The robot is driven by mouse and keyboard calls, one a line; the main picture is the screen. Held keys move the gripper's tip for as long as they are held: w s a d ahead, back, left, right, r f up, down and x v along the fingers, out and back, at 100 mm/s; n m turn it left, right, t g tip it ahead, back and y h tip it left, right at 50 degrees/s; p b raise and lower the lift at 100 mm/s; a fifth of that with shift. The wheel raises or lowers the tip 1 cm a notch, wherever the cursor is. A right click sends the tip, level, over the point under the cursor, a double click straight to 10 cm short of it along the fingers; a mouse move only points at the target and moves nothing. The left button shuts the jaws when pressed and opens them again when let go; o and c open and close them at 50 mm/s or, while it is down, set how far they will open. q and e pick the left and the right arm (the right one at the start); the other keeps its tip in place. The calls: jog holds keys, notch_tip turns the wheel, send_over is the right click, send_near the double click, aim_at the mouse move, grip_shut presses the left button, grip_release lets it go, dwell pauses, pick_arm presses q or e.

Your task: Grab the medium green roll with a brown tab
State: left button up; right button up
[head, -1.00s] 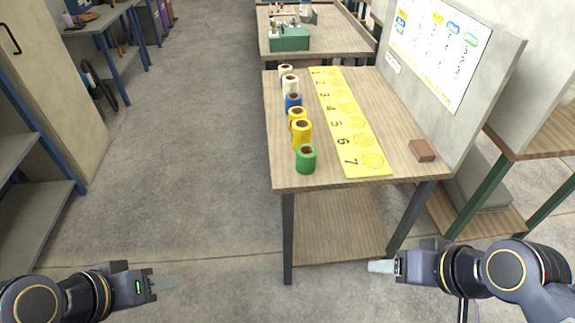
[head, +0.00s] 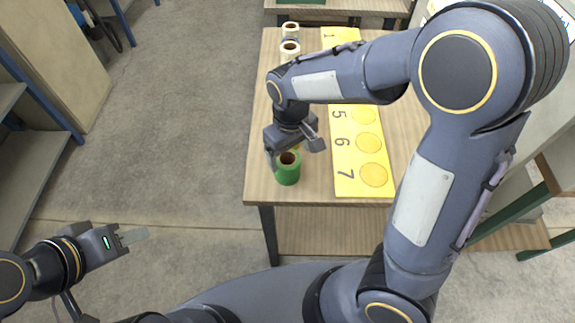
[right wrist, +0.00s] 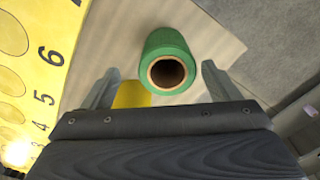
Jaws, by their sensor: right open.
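The green roll (head: 287,169) stands upright at the near left corner of the table, with a brown core showing at its top. In the right wrist view the green roll (right wrist: 167,62) lies between and just beyond the fingertips. My right gripper (head: 294,156) is open above and around the far side of the roll, and it also shows in the right wrist view (right wrist: 157,82). I cannot tell whether either finger touches the roll. My left gripper (head: 134,237) is away from the table at the lower left, its fingers seen edge-on.
A yellow roll (right wrist: 132,95) is partly hidden behind my right gripper. Pale rolls (head: 290,50) stand farther back in the row. A yellow numbered strip (head: 350,119) lies right of the row on the wooden table (head: 317,192). My right arm covers much of the table.

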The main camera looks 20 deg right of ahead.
aim_at(289, 164)
jog(key=f, duration=0.5)
jog(key=shift+a+f, duration=0.4)
jog(key=c, duration=1.1)
jog(key=shift+r, duration=0.1)
